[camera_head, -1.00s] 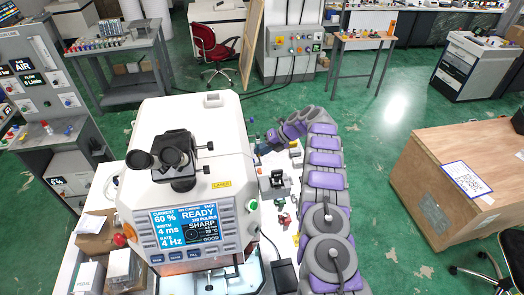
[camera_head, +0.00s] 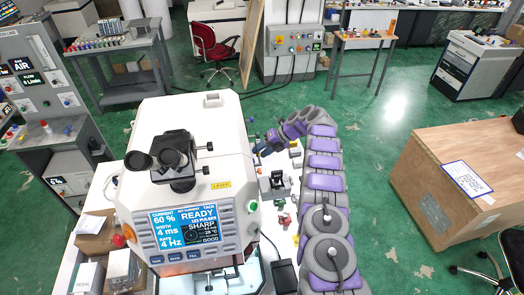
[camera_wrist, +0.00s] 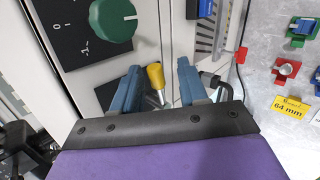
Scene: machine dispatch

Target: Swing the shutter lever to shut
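The lever with the yellow grip (camera_wrist: 156,76) shows in the wrist view on the side of the white machine (camera_head: 186,135). I take it for the shutter lever; no label on it is readable. A thin metal stem runs down from the grip. My gripper (camera_wrist: 158,78) is open, with its two blue fingers on either side of the lever. Gaps show between the yellow grip and both fingers, wider on the right. The stem's lower end is partly hidden near my gripper's dark front edge.
A green knob (camera_wrist: 113,20) on a black numbered plate sits just above the left finger. A blue part (camera_wrist: 199,8) is above the right finger. Red, blue and green fixtures and a yellow "64 mm" tag (camera_wrist: 290,108) lie on the table at the right.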

